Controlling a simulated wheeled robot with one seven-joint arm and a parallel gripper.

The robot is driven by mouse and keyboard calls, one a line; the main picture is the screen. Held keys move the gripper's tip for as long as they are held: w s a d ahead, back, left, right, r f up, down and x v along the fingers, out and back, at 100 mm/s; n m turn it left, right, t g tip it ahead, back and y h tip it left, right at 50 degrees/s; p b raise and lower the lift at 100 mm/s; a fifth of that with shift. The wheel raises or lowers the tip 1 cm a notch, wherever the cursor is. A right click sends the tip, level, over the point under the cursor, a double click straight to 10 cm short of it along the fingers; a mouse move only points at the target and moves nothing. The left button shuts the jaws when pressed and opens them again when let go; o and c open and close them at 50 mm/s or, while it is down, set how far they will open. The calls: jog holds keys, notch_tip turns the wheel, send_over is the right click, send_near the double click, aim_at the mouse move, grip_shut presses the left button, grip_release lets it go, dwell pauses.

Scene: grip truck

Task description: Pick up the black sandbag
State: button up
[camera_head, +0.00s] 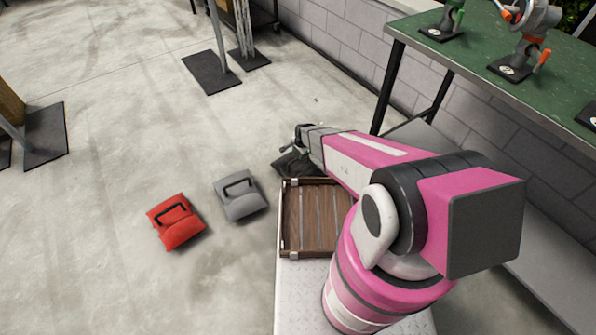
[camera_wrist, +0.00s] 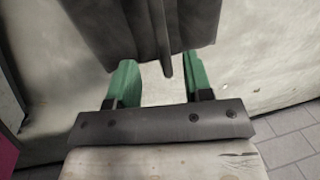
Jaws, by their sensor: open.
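The black sandbag (camera_head: 293,166) lies on the floor just beyond the wooden crate, partly hidden by my arm. In the wrist view the dark sandbag (camera_wrist: 125,22) fills the upper middle, and a thin strap-like part of it hangs down between my fingertips. My gripper (camera_wrist: 162,74) has two green fingers spread apart, with open space between them and the bag close in front. In the head view my gripper (camera_head: 296,140) is small and dark, right at the black sandbag. I cannot tell whether the fingers touch it.
A wooden crate (camera_head: 283,222) sits on my platform. A grey sandbag (camera_head: 240,196) and a red sandbag (camera_head: 176,222) lie on the floor to its left. A green-topped table (camera_head: 480,55) stands at the right by the block wall. Floor at the left is mostly clear.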

send_over(298, 167)
jog(key=shift+w+f, duration=0.1)
jog(key=shift+f, duration=3.35)
jog(key=shift+d, duration=0.1)
grip_shut()
jog(key=shift+r, duration=0.15)
